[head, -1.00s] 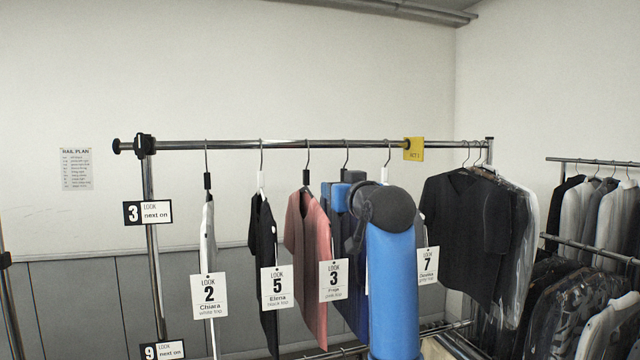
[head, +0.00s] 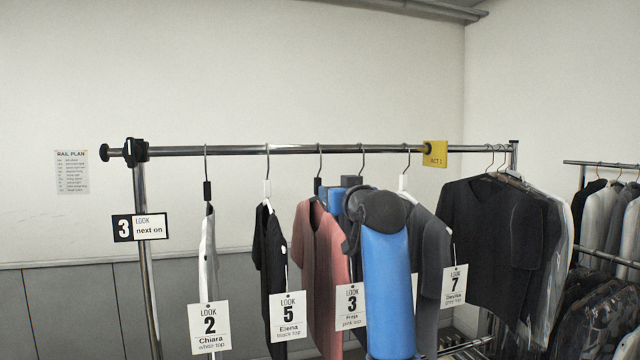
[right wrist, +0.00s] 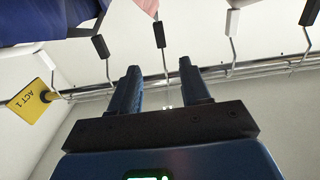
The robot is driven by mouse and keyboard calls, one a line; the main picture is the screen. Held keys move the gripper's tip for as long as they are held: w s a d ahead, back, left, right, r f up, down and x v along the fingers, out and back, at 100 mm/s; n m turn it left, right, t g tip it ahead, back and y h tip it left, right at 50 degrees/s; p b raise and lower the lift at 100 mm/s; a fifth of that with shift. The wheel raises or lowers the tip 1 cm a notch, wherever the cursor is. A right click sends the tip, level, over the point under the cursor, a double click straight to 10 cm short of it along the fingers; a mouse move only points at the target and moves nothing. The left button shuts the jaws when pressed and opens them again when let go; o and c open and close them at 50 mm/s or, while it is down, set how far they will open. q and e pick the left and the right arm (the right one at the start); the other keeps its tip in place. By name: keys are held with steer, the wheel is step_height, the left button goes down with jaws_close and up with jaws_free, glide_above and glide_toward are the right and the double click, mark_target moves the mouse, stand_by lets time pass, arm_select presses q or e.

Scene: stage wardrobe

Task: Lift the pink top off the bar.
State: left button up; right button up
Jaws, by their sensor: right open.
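The pink top (head: 318,245) hangs on the bar (head: 280,150) by a hanger with a dark neck (head: 318,186), its look 3 tag (head: 351,305) in front. My right gripper (right wrist: 159,72) is open and empty. In the right wrist view, the pink top's hanger neck (right wrist: 158,34) and hook show in the gap between its fingertips; I cannot tell how deep the hook sits. In the head view, my right arm hides much of the gripper, whose blue part shows just right of that hanger neck. My left gripper is not in view.
A black top (head: 270,250) and a white top (head: 207,255) hang left of the pink one. A blue garment (right wrist: 65,12), a grey top (head: 428,250) and dark tops (head: 485,240) hang right of it. A yellow ACT 1 sign (head: 435,153) is on the bar.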

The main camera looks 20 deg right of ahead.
steer(key=w+p, duration=0.1)
steer(key=w, duration=0.2)
steer(key=w+p, duration=0.2)
steer(key=w, duration=0.2)
steer(key=shift+a+f, duration=0.15)
steer(key=shift+w+p, duration=0.25)
steer(key=shift+p, duration=0.1)
steer(key=shift+w, duration=0.65)
steer(key=w, duration=0.4)
steer(key=shift+w+a+f, duration=0.1)
steer(key=shift+w, duration=0.3)
steer(key=shift+w, duration=0.1)
steer(key=shift+c, duration=0.3)
